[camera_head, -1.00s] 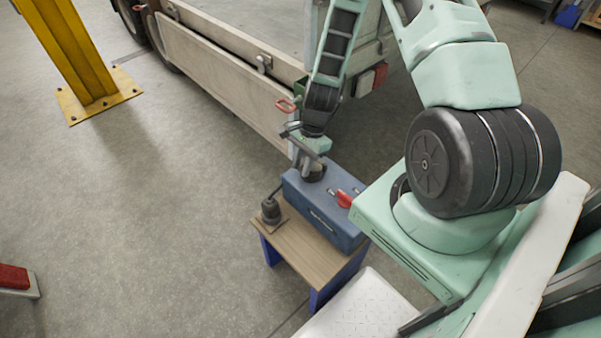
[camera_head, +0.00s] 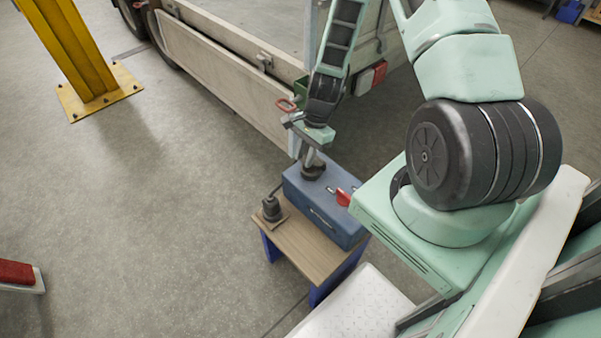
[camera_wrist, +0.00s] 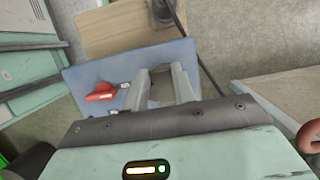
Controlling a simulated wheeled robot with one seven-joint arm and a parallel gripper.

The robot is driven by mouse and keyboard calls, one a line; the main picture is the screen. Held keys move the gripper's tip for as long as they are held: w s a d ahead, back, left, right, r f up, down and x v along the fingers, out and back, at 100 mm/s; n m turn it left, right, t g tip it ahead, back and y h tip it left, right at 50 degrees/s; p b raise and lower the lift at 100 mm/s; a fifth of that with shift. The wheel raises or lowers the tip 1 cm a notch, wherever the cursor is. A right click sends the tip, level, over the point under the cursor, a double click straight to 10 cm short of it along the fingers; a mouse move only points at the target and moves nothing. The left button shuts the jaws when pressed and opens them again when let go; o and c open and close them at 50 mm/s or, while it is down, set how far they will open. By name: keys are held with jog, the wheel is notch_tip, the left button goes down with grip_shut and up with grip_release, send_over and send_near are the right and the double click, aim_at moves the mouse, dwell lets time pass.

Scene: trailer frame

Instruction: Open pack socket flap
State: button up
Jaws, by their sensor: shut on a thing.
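The pack is a blue box (camera_head: 328,215) on a small wooden-topped table; its top also shows in the wrist view (camera_wrist: 110,72). A dark round socket (camera_head: 312,173) sits on its top near the far left end. My gripper (camera_head: 309,160) points down at this socket. In the wrist view my gripper (camera_wrist: 168,72) has its two grey fingers at the top of the pack, a small gap between them. It is shut on the socket's flap, which the fingers largely hide. A red switch handle (camera_head: 343,197) stands on the pack beside the socket, also in the wrist view (camera_wrist: 101,92).
A dark plug with a cable (camera_head: 271,208) stands on the table top (camera_head: 300,250), left of the pack. Open floor lies to the left, with a yellow post (camera_head: 75,50).

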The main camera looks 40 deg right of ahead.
jog(key=shift+d+r+p, duration=0.85)
jog(key=shift+r+p, duration=0.1)
jog(key=shift+r, duration=0.05)
jog(key=shift+d, duration=0.1)
jog(key=shift+w+d+r+p, duration=0.1)
jog(key=shift+d+r+p, duration=0.25)
jog(key=shift+d, duration=0.2)
jog(key=shift+d+r+p, duration=0.3)
jog(key=shift+d, duration=0.35)
